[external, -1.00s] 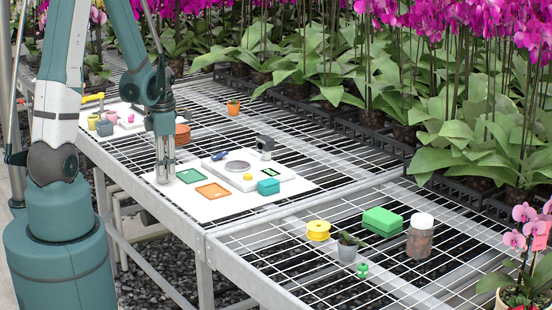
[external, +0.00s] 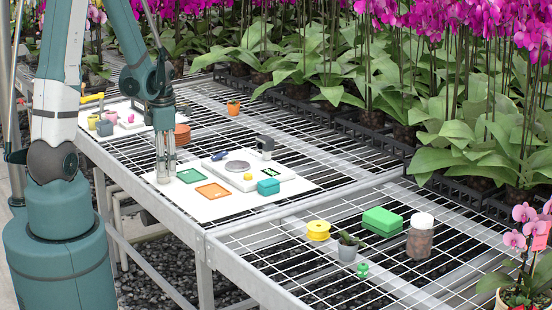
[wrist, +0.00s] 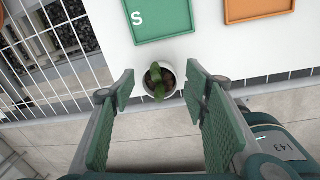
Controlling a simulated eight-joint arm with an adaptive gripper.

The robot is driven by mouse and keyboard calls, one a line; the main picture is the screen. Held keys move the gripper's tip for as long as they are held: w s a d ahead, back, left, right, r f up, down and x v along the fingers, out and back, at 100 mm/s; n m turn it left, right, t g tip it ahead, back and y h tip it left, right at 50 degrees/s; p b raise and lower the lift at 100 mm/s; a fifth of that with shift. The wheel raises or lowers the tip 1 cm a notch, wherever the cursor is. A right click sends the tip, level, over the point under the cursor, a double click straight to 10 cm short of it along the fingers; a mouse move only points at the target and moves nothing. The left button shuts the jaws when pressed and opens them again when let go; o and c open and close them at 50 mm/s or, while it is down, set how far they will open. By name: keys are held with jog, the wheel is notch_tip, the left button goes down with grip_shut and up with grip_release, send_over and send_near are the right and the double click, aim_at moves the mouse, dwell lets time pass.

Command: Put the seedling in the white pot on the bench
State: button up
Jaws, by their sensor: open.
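In the wrist view, a small white pot (wrist: 170,89) holding a green-leaved seedling (wrist: 158,76) in dark soil is at the front edge of a white board (wrist: 112,35). My gripper (wrist: 159,84) is open, with one finger on each side of the pot and a gap on both sides. In the external view my gripper (external: 165,180) points down at the front left of the board; I cannot make out the pot there. The bench (external: 330,187) has a wire mesh top.
A green tray (wrist: 165,16) and an orange tray (wrist: 255,8) lie beyond the pot. A scale, teal box (external: 268,187) and dark-headed tool stand right. Another potted plant (external: 347,250), yellow spool (external: 318,230), green block (external: 382,221) and jar (external: 420,240) stand nearer. Mesh between is clear.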

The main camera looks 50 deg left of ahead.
notch_tip(320, 180, up, 10)
jog(key=d+p, duration=0.1)
jog(key=p, duration=0.1)
jog(key=shift+s+r, duration=0.15)
jog(key=shift+r, duration=0.05)
dwell(0.3)
dwell(0.8)
jog(key=s+d+r+m+t, duration=0.1)
jog(key=d+r+m+t, duration=0.1)
jog(key=d+r+m, duration=0.4)
jog(key=s+d+r+m+t, duration=0.1)
jog(key=d+r+m, duration=0.5)
jog(key=d+m, duration=0.6)
jog(key=s+d+r+m+t+h, duration=0.1)
jog(key=d+r+m+t, duration=0.2)
jog(key=m, duration=1.2)
jog(key=shift+s+d+r+t, duration=0.4)
jog(key=shift+d+r, duration=1.3)
jog(key=shift+d, duration=1.4)
jog(key=shift+f, duration=0.1)
